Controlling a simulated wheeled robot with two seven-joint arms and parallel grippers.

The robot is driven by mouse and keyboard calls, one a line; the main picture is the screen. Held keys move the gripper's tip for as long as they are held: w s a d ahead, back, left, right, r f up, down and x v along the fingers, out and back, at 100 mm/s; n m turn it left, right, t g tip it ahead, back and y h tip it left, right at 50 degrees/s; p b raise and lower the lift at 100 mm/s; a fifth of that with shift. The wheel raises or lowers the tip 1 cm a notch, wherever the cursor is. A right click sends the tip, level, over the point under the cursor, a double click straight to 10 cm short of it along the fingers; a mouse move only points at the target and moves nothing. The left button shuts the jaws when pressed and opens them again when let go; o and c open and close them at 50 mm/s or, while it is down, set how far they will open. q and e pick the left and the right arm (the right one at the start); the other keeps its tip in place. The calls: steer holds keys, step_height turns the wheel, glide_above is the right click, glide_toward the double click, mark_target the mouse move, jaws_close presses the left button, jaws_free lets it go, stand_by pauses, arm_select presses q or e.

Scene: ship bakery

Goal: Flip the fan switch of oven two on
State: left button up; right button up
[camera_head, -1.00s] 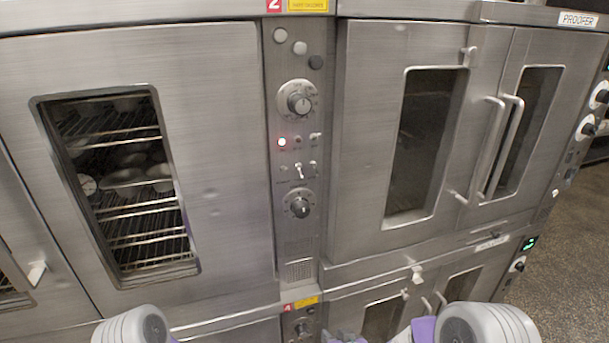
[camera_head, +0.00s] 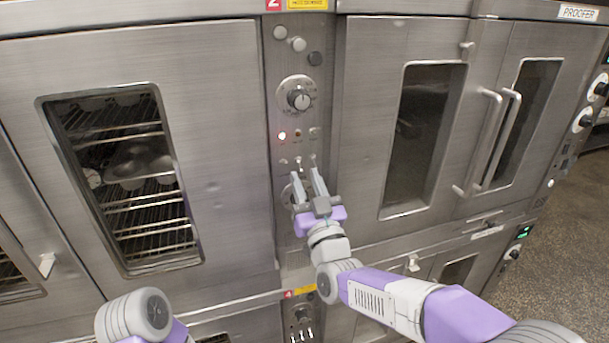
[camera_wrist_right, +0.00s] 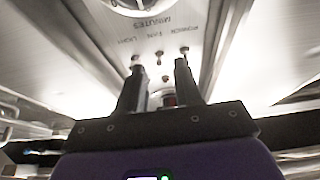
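The control panel of oven two (camera_head: 283,240) is the narrow steel column under the red "2" label. A row of small toggle switches sits between its two dials. The fan switch (camera_wrist_right: 158,57) is the middle one in the right wrist view, beside its upside-down "FAN" label; I cannot tell its position. My right gripper (camera_head: 305,176) is in front of the lower dial and just below the switch row. Its two fingers (camera_wrist_right: 158,72) are apart and empty, with the fan switch showing between their tips. Contact cannot be told. My left gripper is out of view.
An indicator lamp (camera_head: 282,136) glows above the switches, below the upper dial (camera_head: 295,97). A windowed oven door (camera_head: 225,150) is left of the panel, and doors with handles (camera_head: 487,140) are right. My left arm shows at the bottom left.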

steer(key=shift+w+a+r, duration=0.2)
steer(key=shift+w+r, duration=0.05)
steer(key=shift+w, duration=0.4)
jaws_close()
